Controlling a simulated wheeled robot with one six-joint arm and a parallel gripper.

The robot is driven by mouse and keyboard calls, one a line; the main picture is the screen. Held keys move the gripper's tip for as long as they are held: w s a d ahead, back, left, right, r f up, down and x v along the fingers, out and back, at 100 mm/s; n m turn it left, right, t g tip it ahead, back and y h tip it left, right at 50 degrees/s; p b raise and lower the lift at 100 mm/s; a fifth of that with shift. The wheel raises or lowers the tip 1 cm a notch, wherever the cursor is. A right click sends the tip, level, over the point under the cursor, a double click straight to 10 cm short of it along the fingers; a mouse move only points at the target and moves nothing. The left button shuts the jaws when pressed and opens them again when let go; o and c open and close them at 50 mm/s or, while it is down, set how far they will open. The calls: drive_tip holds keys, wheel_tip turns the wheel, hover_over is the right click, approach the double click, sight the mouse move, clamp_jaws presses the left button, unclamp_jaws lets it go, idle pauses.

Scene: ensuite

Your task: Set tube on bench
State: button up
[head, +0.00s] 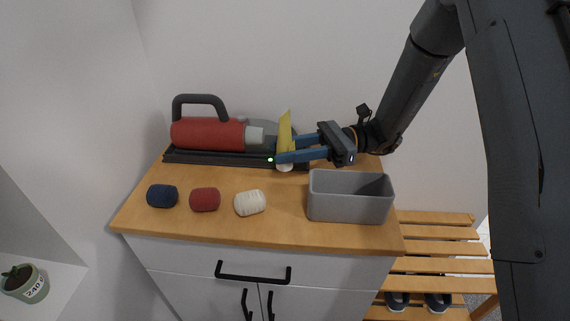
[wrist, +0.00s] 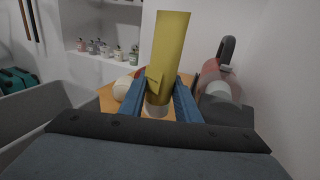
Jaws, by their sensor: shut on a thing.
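The yellow tube (head: 285,128) is held upright, slightly tilted, between the blue fingers of my gripper (head: 287,150) over the back of the wooden cabinet top. In the wrist view the tube (wrist: 170,48) stands between the fingertips of my gripper (wrist: 158,90). A whitish part shows just below the tube; I cannot tell whether it belongs to it. The slatted wooden bench (head: 440,248) stands at the right, beside the cabinet and lower than its top. Its upper slats look bare where visible; my arm hides its right part.
A grey bin (head: 350,207) stands at the cabinet's right. Blue (head: 162,196), red (head: 205,200) and cream (head: 250,203) rolls lie in front. Shoes (head: 437,301) are on the bench's lower shelf.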

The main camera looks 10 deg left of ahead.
sight(286, 165)
drive_tip(key=shift+f, duration=2)
drive_tip(key=shift+f, duration=0.1)
drive_tip(key=o, duration=0.9)
drive_tip(key=shift+c, duration=0.2)
